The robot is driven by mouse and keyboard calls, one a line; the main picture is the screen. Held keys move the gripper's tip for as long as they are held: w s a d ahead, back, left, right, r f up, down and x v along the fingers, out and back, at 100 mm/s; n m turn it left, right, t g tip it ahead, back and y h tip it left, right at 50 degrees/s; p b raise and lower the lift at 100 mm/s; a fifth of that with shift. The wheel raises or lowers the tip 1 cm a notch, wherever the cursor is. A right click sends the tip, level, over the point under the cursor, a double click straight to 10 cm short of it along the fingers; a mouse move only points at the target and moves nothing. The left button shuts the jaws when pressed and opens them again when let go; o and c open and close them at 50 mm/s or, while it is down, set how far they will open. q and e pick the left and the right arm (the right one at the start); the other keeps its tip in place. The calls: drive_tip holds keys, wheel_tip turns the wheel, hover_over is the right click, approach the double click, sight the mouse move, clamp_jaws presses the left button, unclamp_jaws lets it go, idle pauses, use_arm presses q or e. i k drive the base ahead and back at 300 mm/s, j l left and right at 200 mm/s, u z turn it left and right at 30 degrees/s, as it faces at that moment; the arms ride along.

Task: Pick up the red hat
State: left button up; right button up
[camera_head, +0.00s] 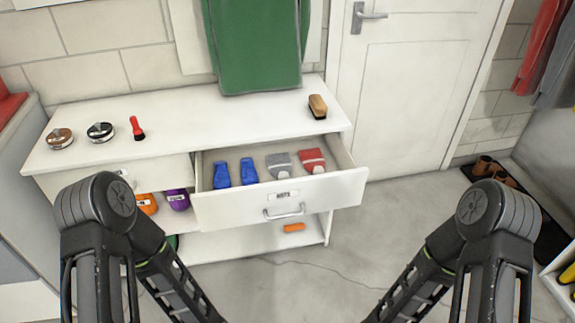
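The red hat (312,160) lies in the open drawer (280,204) of the white cabinet, at the right end of a row. A grey hat (279,165) is just left of it, and two blue items (235,173) lie further left. The drawer front carries a label that seems to read HATS. My two dark arms show at the lower left and lower right, but they run out of the bottom of the picture. Neither gripper is in view, so I cannot see whether they are open or shut.
The cabinet top (210,115) bears two round tins, a red-and-black brush (137,128) and a brown brush (317,106). Orange and purple items (177,200) sit on a shelf below. The floor right of the drawer, before the door (405,85), is clear.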

sight(311, 160)
drive_tip(key=i+j, duration=0.25)
drive_tip(key=i+j+z, duration=0.1)
drive_tip(key=i+j, duration=0.15)
drive_tip(key=j, duration=0.2)
drive_tip(key=i+j, duration=0.25)
drive_tip(key=j, duration=0.15)
drive_tip(key=z, duration=1.8)
